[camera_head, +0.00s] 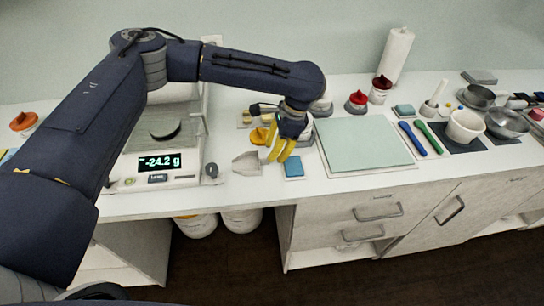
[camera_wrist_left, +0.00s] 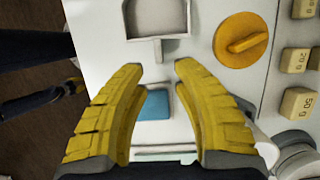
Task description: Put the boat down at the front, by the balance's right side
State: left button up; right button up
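The boat (camera_head: 247,163), a small grey scoop-shaped dish, rests on the counter near its front edge, just right of the balance (camera_head: 165,183). Its narrow end points toward my left gripper; it also shows at the top of the left wrist view (camera_wrist_left: 158,22). The balance display reads -24.2 g. My left gripper (camera_head: 277,157) has its yellow fingers apart and empty, to the right of the boat and not touching it. In the left wrist view, a dark part with yellow pieces (camera_wrist_left: 70,88) at the left looks like my right gripper; its fingers are unclear.
A blue pad (camera_head: 293,166) lies just right of the left gripper. An orange-yellow round item (camera_wrist_left: 241,40) and several weights (camera_wrist_left: 298,103) lie behind. A pale green mat (camera_head: 362,143) lies further right. The counter's front edge is close.

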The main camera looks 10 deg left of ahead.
pick_arm(q)
jog(key=s+v, duration=0.1)
jog(key=v, duration=0.7)
jog(key=shift+w+r, duration=0.2)
jog(key=shift+w, duration=0.3)
